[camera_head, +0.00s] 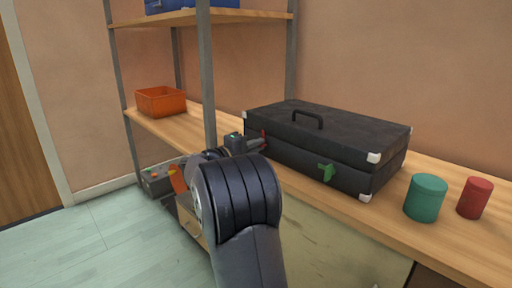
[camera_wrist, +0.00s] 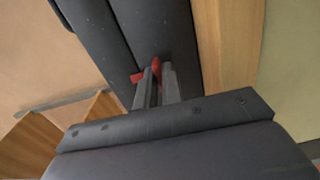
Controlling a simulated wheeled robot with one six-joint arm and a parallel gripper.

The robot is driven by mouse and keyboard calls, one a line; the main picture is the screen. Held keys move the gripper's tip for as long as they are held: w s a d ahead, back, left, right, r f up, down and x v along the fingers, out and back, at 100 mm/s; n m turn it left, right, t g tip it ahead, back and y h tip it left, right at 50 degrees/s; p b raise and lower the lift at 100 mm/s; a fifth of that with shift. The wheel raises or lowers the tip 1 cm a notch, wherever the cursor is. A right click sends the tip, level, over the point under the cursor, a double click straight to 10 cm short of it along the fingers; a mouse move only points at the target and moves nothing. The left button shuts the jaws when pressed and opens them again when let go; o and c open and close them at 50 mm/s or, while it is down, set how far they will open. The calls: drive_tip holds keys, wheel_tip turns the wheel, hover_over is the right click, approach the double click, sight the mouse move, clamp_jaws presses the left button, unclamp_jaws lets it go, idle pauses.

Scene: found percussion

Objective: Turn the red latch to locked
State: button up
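A black case (camera_head: 340,133) with pale corner caps and a top handle lies on the wooden shelf. The red latch (camera_head: 263,137) is on its front face, towards the left end, partly hidden by my gripper (camera_head: 256,144). In the wrist view the red latch (camera_wrist: 156,64) shows at the fingertips of my gripper (camera_wrist: 158,72). The fingers are close together, with the latch's red tab between their tips and another red part just left of them. A green latch (camera_head: 326,172) sits on the same front face, further right.
A teal canister (camera_head: 425,197) and a red canister (camera_head: 474,198) stand right of the case. An orange bin (camera_head: 161,101) is at the shelf's far left. A grey shelf post (camera_head: 207,80) rises close to my arm. The shelf between bin and case is mostly clear.

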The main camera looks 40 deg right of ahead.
drive_tip(key=o, duration=0.4)
drive_tip(key=shift+o, duration=0.2)
drive_tip(key=shift+a, duration=0.1)
drive_tip(key=a+p, duration=0.3)
drive_tip(key=a, duration=0.7)
drive_tip(key=shift+s+a, duration=0.35)
drive_tip(key=shift+s, duration=0.1)
drive_tip(key=shift+d, duration=0.15)
drive_tip(key=d+b, duration=0.1)
drive_tip(key=d, duration=0.2)
drive_tip(key=d+b, duration=0.1)
drive_tip(key=d, duration=0.3)
drive_tip(key=w+d+b, duration=0.1)
drive_tip(key=d, duration=0.2)
drive_tip(key=shift+d+f, duration=0.1)
drive_tip(key=shift+d, duration=0.15)
drive_tip(key=shift+r+p, duration=0.2)
drive_tip(key=shift+p, duration=0.15)
